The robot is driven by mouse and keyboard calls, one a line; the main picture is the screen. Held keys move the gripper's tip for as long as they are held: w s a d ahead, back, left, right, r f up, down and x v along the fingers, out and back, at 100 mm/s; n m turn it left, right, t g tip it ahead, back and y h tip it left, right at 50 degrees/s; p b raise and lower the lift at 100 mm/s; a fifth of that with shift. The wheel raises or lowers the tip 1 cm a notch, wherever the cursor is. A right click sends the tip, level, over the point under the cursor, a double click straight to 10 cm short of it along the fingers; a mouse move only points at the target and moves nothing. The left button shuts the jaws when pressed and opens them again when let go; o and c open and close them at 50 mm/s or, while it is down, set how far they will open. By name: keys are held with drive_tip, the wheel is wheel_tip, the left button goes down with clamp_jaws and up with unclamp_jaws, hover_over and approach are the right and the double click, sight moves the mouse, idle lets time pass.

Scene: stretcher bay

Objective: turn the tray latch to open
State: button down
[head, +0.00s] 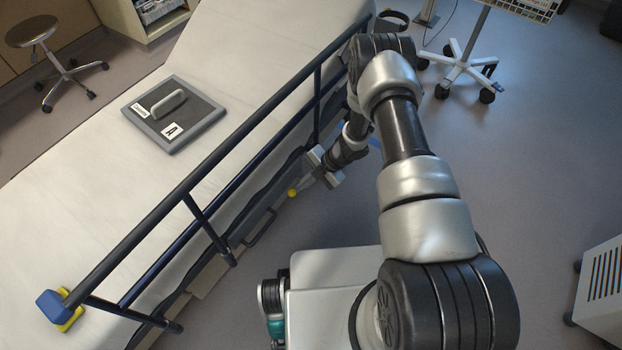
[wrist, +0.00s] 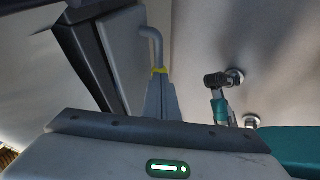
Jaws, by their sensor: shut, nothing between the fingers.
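A small yellow knob (head: 292,193) shows low on the stretcher's near side, just beyond the fingertips of my gripper (head: 304,185). In the wrist view a bent grey rod (wrist: 153,40) stands out from a grey panel (wrist: 122,55) and runs down to a yellow end (wrist: 159,70). The fingertips of my gripper (wrist: 161,80) are together right at this yellow end, with nothing held between them. I cannot tell whether they touch it. The rod looks like the latch lever; its lower part is hidden by the fingers.
A dark handle (head: 260,228) is left of the yellow knob. A grey lidded board marked A (head: 200,117) lies on the mattress (head: 80,165).

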drive_tip(key=shift+a+f, duration=0.4)
drive_tip(key=shift+f, duration=0.15)
